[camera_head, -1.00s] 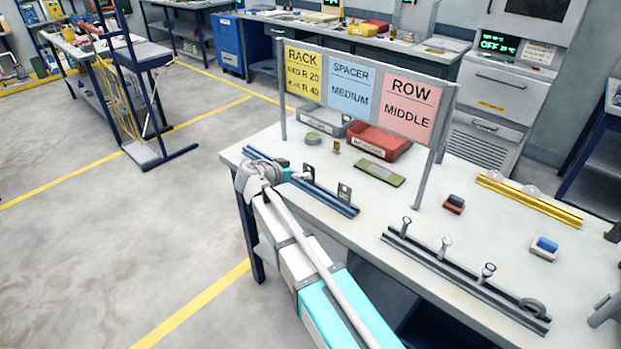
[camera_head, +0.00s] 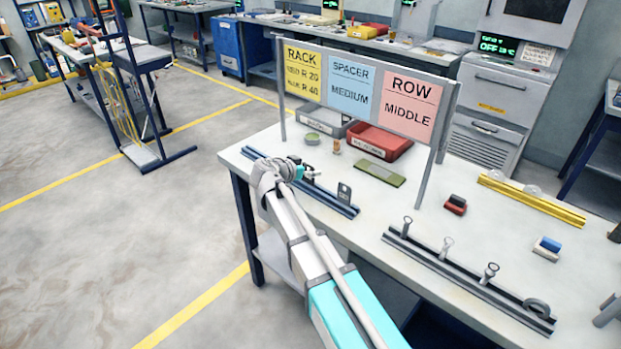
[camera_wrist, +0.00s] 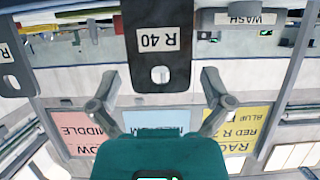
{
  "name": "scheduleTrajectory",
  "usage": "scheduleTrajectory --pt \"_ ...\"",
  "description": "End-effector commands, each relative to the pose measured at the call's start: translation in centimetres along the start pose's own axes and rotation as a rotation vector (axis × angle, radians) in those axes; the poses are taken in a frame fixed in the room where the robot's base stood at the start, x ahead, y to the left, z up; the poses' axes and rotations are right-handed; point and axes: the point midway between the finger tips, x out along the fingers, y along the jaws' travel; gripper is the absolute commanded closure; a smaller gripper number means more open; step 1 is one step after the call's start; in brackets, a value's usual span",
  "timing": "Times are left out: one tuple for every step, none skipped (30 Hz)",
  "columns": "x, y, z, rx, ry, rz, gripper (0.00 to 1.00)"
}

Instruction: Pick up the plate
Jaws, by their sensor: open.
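A dark plate with a white "R 40" label and a small slot (camera_wrist: 157,62) fills the upper middle of the wrist view. My gripper (camera_wrist: 161,78) is open, with one finger on each side of this plate; I cannot tell whether they touch it. A second dark plate (camera_wrist: 12,68) with an "R" label, cut off by the picture, is at the left edge. In the head view my gripper (camera_head: 302,173) is at the blue rail (camera_head: 335,204) and partly hides the plate there. Another dark plate (camera_head: 344,193) stands upright on that rail to the right.
A sign board (camera_head: 365,88) on posts stands behind the rail. A grey bin (camera_head: 322,123), a red bin (camera_head: 378,142) and a green pad (camera_head: 380,173) lie beyond it. A dark rail with pegs (camera_head: 465,275) is at front right, a yellow rail (camera_head: 532,200) at back right.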

Motion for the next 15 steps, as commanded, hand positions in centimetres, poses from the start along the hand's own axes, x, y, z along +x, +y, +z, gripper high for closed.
scheduleTrajectory --pt "-0.02 -0.01 0.00 0.000 0.000 0.000 0.00" --pt "-0.03 -0.01 0.00 0.000 0.000 0.000 0.00" --pt "-0.03 -0.01 0.00 0.000 0.000 0.000 0.00" --pt "-0.04 -0.01 0.00 0.000 0.000 0.000 0.00" --pt "-0.04 -0.01 0.00 0.000 0.000 0.000 0.00" --pt "-0.05 -0.02 0.01 0.000 0.000 0.000 0.00" --pt "-0.05 -0.02 0.01 0.000 0.000 0.000 0.00" --pt "-0.06 -0.02 0.01 0.000 0.000 0.000 0.00" --pt "-0.06 -0.02 0.01 0.000 0.000 0.000 0.00" --pt "-0.06 -0.03 0.01 0.000 0.000 -0.001 0.02" --pt "-0.07 -0.04 0.02 0.000 0.000 -0.001 0.07" --pt "-0.07 -0.04 0.02 0.000 0.000 -0.001 0.15" --pt "-0.08 -0.04 0.02 0.000 0.000 -0.001 0.20" --pt "-0.08 -0.04 0.02 0.000 0.000 -0.001 0.26" --pt "-0.08 -0.05 0.02 0.000 0.000 -0.001 0.33"
